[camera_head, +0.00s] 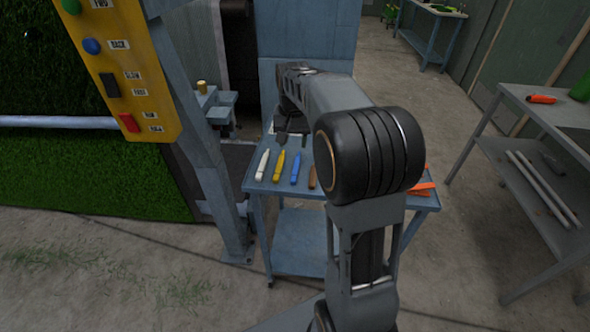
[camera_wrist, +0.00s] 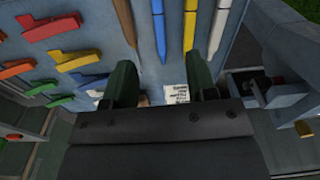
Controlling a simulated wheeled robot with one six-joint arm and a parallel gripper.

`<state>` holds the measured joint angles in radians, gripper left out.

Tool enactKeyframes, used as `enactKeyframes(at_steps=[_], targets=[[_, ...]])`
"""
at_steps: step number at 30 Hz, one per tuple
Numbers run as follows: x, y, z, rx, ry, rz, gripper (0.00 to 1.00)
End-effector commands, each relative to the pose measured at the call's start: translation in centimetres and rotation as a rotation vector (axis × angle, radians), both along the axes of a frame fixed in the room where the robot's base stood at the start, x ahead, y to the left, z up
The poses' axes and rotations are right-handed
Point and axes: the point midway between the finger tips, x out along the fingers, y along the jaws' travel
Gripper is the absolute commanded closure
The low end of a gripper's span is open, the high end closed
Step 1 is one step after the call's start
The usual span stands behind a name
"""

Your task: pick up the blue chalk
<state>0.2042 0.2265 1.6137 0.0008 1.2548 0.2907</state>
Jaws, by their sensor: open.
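The blue chalk (camera_head: 296,168) lies on the blue-grey table (camera_head: 257,186), between the yellow chalk (camera_head: 279,166) and a brown stick (camera_head: 312,177). The white chalk (camera_head: 263,165) lies left of the yellow one. In the wrist view the blue chalk (camera_wrist: 159,30) lies beyond the fingertips, roughly in line with the gap between them. My gripper (camera_wrist: 161,82) is open and empty, its dark green fingers apart. In the head view my gripper (camera_head: 293,138) is over the table's far side, partly hidden by my arm.
Red, orange, yellow, green and blue clips, including a yellow clip (camera_wrist: 79,60), lie beside the sticks. A printed paper (camera_wrist: 176,94) is near the fingers. A yellow control panel (camera_head: 122,70) stands at left, a grey workbench (camera_head: 510,92) at right. Open floor lies between the tables.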

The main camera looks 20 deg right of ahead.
Motion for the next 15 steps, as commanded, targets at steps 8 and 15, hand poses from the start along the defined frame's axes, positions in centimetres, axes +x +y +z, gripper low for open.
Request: enactKeyframes(at_steps=[8, 15], targets=[[2.9, -2.2, -2.6, 0.011, 0.048, -0.083, 0.48], [3.0, -2.2, -6.9, 0.012, 0.050, -0.086, 0.48]])
